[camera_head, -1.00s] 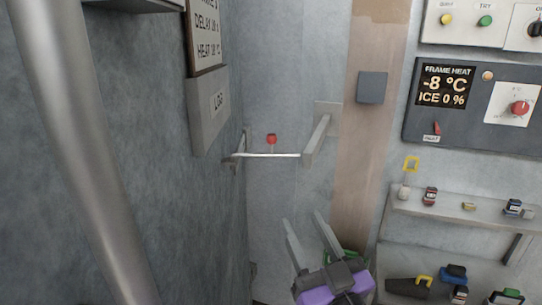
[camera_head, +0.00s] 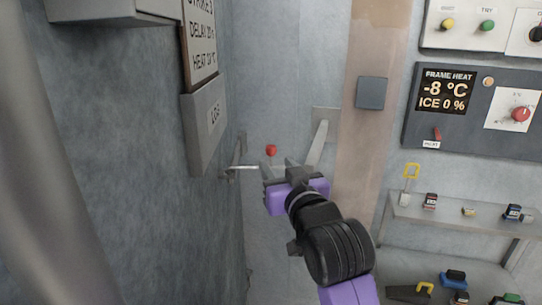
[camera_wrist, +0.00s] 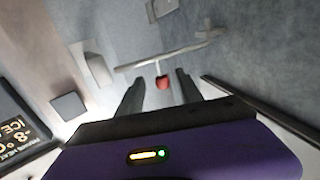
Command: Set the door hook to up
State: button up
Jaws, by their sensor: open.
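The door hook (camera_head: 246,167) is a thin pale bar lying about level across the corner. A bracket (camera_head: 322,140) stands on the wall at its right. A red knob (camera_head: 271,150) shows just above the bar. My gripper (camera_head: 280,170) is open in front of the bar and hides its right part. In the wrist view the bar (camera_wrist: 185,52) crosses ahead of my fingertips. The red knob (camera_wrist: 162,82) appears between my two open fingers (camera_wrist: 159,76). I cannot tell whether either finger touches it.
A grey wall with a LOG box (camera_head: 205,120) stands close on the left. At right are the frame heat panel (camera_head: 470,110), reading -8 °C and ICE 0 %, and a shelf (camera_head: 455,228) with small items. A grey square plate (camera_head: 371,92) sits on the brown strip.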

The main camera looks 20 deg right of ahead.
aim_at(271, 158)
jog(key=shift+w+d+p, duration=0.1)
jog(key=shift+w+p, duration=0.3)
jog(key=shift+w, duration=2.25)
grip_shut()
